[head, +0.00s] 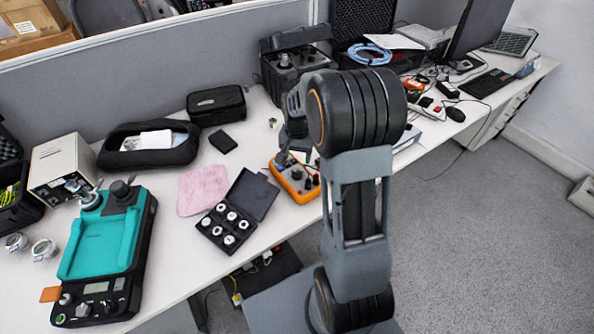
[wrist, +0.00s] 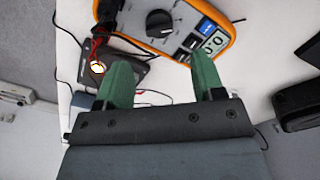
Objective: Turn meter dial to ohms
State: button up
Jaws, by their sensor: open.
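The orange meter (head: 297,181) lies on the desk near its front edge, just below my gripper (head: 293,156) in the head view. The dial's setting is too small to read. My arm hides part of the desk beside the meter.
An open black case of weights (head: 237,212) and a pink cloth (head: 203,190) lie left of the meter. A black box with red wires (wrist: 118,68) is beside the meter in the wrist view. A black instrument case (head: 296,62) stands behind.

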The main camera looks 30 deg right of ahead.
aim_at(298, 171)
jog(key=shift+f, duration=3.55)
jog(key=c, duration=0.9)
jog(key=shift+m, duration=0.3)
jog(key=m, duration=0.3)
jog(key=shift+s, duration=0.1)
jog(key=shift+m+b, duration=0.35)
jog(key=shift+m, duration=1.65)
